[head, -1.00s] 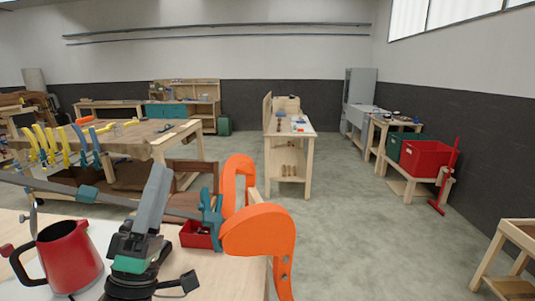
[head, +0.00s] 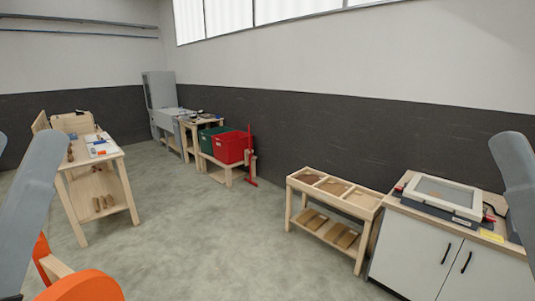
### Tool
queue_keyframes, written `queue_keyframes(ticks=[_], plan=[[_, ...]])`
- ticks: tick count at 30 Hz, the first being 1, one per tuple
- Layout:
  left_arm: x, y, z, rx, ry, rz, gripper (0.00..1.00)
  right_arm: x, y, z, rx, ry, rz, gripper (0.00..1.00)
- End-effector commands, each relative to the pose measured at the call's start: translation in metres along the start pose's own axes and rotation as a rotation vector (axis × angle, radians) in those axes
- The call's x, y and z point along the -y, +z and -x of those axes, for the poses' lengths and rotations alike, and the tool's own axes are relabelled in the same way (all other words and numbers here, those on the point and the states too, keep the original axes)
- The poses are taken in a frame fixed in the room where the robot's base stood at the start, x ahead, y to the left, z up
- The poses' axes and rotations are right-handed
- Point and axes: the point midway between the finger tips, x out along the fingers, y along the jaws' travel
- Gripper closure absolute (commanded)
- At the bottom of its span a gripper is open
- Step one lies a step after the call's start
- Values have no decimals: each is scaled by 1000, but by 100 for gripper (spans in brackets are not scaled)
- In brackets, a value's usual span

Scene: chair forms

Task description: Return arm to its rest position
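A grey link of my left arm (head: 35,205) stands tilted at the left edge. A grey link of my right arm (head: 519,190) shows at the right edge. Neither gripper's fingers are in view, so whether they are open or shut and what they hold is hidden. Part of an orange chair form (head: 85,287) shows at the bottom left, cut off by the lower edge, beside my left arm link.
Open grey floor (head: 200,230) fills the middle. A white cabinet (head: 425,255) bears a framed flat device (head: 447,196) at the right. A low wooden stand (head: 333,205) is beside it. A wooden bench (head: 95,185) is at the left, red (head: 231,147) and green crates (head: 207,138) at the back.

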Motion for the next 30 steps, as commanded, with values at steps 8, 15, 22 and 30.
queue_keyframes(ticks=[8,15,22,30], plan=[[1,-110,-119,-1,-1,1,40,0,-110,-119,0,0,0,50],[1,-166,-180,-1,-1,1,40,-1,-166,-180,0,0,0,50],[1,-172,-186,-1,-1,1,40,-1,-172,-187,1,0,0,50],[1,-171,-185,-1,-1,1,40,-1,-170,-185,1,0,0,50]])
